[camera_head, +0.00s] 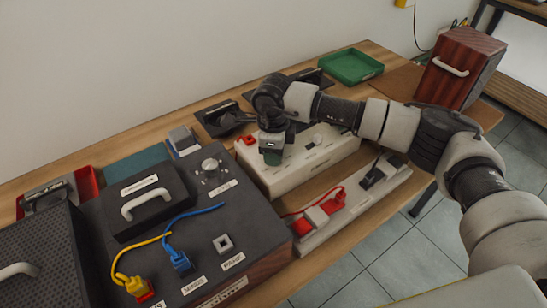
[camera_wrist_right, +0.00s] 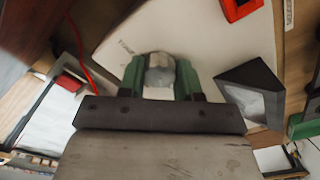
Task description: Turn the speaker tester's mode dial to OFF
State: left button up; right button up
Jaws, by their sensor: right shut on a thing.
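The white box (camera_head: 290,182), which looks like the speaker tester, stands in the middle of the bench. My right gripper (camera_head: 272,157) reaches down onto its top. In the right wrist view, its green fingers (camera_wrist_right: 159,78) are shut on a silver-grey round knob (camera_wrist_right: 159,70), apparently the mode dial. The white top (camera_wrist_right: 215,50) shows around it. The knob is hidden behind the gripper in the head view, and its pointer direction cannot be read. My left gripper is not in view.
A dark amplifier-like box (camera_head: 215,205) with yellow and blue plugs stands at left. A white strip (camera_head: 330,215) with a red plug lies in front. A green tray (camera_head: 350,66) and a wooden speaker (camera_head: 462,68) are at the back right.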

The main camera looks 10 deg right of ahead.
jog(key=shift+n+b, duration=0.8)
jog(key=shift+n, duration=0.3)
jog(key=o, duration=0.9)
notch_tip(320, 180, up, 11)
jog(key=shift+f+b, duration=0.1)
jog(key=shift+b, duration=0.3)
